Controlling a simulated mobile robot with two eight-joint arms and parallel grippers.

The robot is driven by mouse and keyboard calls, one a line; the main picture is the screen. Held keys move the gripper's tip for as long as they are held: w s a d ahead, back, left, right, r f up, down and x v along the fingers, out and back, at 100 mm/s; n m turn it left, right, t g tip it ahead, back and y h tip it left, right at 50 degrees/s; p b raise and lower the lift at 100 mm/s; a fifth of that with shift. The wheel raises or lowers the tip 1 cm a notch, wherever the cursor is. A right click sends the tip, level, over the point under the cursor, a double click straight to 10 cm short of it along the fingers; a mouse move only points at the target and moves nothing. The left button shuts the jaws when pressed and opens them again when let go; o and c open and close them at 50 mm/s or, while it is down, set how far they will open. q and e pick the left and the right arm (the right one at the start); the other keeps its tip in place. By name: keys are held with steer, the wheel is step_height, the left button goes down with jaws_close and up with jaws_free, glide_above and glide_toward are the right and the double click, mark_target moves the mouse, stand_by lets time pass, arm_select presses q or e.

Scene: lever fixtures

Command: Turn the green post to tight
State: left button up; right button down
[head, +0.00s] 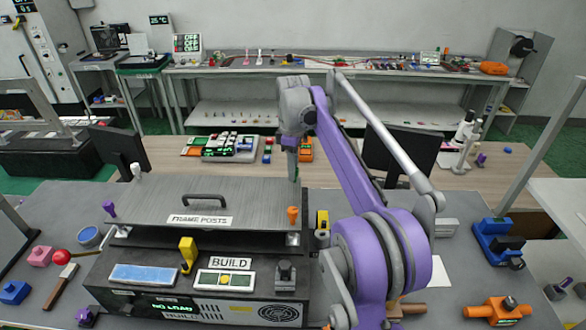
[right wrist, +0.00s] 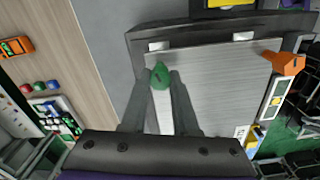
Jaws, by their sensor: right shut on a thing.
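The green post (right wrist: 160,77) stands at a corner of the grey metal plate in the right wrist view. My right gripper (right wrist: 162,73) is shut on it, one finger on each side. In the head view my right gripper (head: 293,175) reaches down at the plate's back right corner and mostly hides the green post. The plate (head: 160,200) bears a "FRAME POSTS" label (head: 200,220). An orange post (head: 292,215), a purple post (head: 109,208) and a white post (head: 136,172) stand at its other corners. My left gripper is not in view.
The plate has a dark handle (head: 204,200). A dark box (head: 200,300) with a yellow lever (head: 187,250) and "BUILD" label stands in front. Blue (head: 495,238) and orange (head: 497,308) fixtures lie at right.

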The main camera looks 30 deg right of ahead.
steer(key=m, duration=0.5)
steer(key=shift+w+d+m, duration=0.1)
steer(key=shift+m, duration=0.3)
steer(key=m, duration=0.5)
steer(key=shift+d, duration=0.15)
steer(key=m, duration=0.5)
steer(key=shift+d+m, duration=0.1)
steer(key=shift+m, duration=0.3)
steer(key=m, duration=0.4)
steer(key=shift+m, duration=0.4)
steer(key=c, duration=0.7)
jaws_free()
steer(key=shift+r, duration=0.1)
step_height(320, 180, up, 11)
steer(key=shift+f, duration=0.15)
